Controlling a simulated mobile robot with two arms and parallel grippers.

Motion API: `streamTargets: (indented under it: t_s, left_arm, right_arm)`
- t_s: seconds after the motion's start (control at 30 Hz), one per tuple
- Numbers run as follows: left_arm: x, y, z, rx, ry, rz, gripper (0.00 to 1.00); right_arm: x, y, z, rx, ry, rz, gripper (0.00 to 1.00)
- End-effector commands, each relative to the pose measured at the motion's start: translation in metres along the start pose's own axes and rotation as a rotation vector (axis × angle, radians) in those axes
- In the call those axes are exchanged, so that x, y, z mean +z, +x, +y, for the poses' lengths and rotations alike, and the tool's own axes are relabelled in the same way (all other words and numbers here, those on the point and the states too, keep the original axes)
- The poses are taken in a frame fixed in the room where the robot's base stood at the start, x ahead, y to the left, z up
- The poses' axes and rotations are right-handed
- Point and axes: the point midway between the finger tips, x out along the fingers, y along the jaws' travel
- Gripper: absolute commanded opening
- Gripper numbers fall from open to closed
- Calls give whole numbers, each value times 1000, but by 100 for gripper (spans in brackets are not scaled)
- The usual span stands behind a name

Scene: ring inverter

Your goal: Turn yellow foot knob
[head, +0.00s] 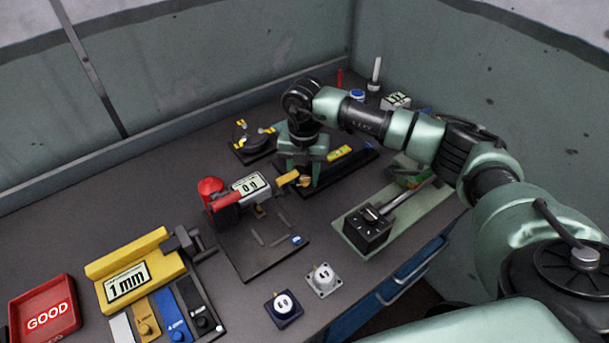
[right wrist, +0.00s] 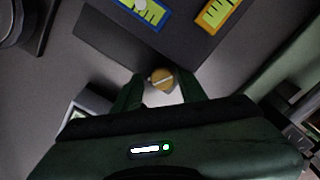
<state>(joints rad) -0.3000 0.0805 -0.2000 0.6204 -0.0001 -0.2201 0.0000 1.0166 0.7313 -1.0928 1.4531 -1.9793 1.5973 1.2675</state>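The yellow foot knob (right wrist: 161,77) is a small round gold knob with a pale slot across it. In the right wrist view it sits between the fingertips of my right gripper (right wrist: 161,88). The fingers stand apart on both sides of the knob, with what looks like a narrow gap. In the head view my right gripper (head: 303,172) points down at the near left end of a dark bar (head: 354,170) carrying a yellow-green level vial (head: 339,154). The knob is partly hidden there. My left gripper is not in view.
A scale (head: 247,186) with a red button (head: 209,187) stands close on the left of my right gripper. A black box with a metal rod (head: 368,230) lies to the right. A yellow gauge (head: 128,285) and a red GOOD tray (head: 45,314) are at the left.

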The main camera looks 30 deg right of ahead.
Motion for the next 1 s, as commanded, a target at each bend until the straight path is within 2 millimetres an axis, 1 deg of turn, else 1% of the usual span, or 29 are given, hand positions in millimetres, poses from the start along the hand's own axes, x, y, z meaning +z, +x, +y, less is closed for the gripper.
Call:
streamTargets:
  t_s: [0.03,0.47,0.6,0.67,0.77,0.93,0.97,1.0]
  left_arm:
    - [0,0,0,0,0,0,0]
    - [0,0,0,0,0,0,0]
    - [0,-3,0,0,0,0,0]
    - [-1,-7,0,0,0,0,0]
    - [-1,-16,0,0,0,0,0]
    - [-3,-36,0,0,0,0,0]
    - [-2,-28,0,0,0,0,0]
    - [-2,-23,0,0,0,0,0]
  right_arm:
    - [1,0,-3,-7,4,-1,48]
    - [2,1,-5,-12,7,0,48]
    - [2,0,-5,-13,28,0,48]
    - [1,-1,-5,-14,60,1,48]
    - [1,-2,-5,-15,156,2,48]
    - [0,-4,-4,-12,400,2,48]
    - [2,-6,-2,-6,403,-2,48]
    - [2,-13,-2,-5,400,-4,48]
